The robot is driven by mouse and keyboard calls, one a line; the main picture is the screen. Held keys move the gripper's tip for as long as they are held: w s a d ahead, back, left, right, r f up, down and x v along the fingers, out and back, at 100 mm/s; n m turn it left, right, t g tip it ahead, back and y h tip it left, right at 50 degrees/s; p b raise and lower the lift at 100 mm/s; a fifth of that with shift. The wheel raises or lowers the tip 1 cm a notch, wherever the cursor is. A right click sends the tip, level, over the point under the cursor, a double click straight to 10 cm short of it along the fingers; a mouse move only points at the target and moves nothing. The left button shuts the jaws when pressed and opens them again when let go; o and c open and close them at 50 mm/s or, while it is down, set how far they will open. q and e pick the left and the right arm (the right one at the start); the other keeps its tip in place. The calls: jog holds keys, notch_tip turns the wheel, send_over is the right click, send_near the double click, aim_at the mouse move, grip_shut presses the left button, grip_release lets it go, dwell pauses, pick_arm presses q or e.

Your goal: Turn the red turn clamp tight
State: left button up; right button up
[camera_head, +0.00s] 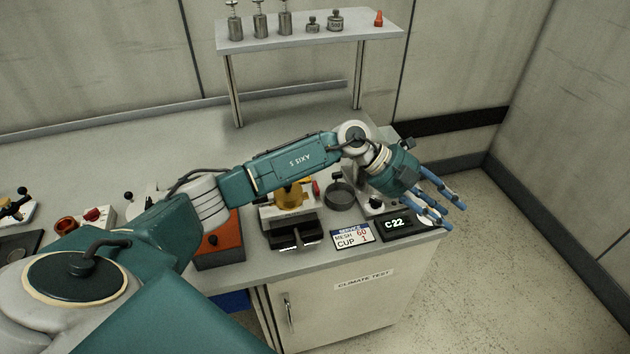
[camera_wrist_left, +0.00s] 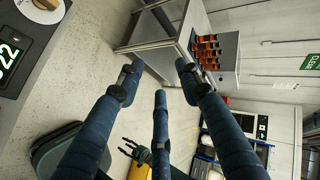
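My left gripper (camera_head: 438,203) hangs past the right end of the bench, its blue fingers spread and empty. In the left wrist view (camera_wrist_left: 160,95) its three fingers stand apart over the floor. A small red part (camera_head: 316,187) shows beside a yellow fitting (camera_head: 291,196) behind my left forearm, which hides some of it. Whether this red part is the turn clamp I cannot tell. The gripper is well to the right of it, not touching. A dark fingered shape (camera_wrist_left: 133,150) low in the left wrist view may be my right gripper; its state is unclear.
A dark round cup (camera_head: 341,193), a C22 display (camera_head: 397,224) and a CUP card (camera_head: 352,236) are on the bench by the forearm. An orange box (camera_head: 222,252) stands left. A raised shelf (camera_head: 310,42) holds metal weights. Open floor lies right of the bench.

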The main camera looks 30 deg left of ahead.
pick_arm(q)
jog(key=w+a+f+n+g+y, duration=0.15)
jog(key=a+y, duration=0.55)
jog(key=a, duration=1.1)
notch_tip(320, 180, up, 3)
jog(key=n+g+y, duration=0.2)
jog(key=y, duration=0.2)
send_over(314, 186)
notch_tip(314, 186, down, 9)
jog(key=p, duration=0.4)
jog(key=shift+f, duration=0.45)
pick_arm(e)
jog(key=r, duration=0.4)
jog(key=shift+w+a+r, duration=0.1)
jog(key=shift+w+r, duration=0.1)
jog(key=shift+r, duration=0.05)
pick_arm(q)
jog(key=shift+c, duration=0.5)
grip_shut()
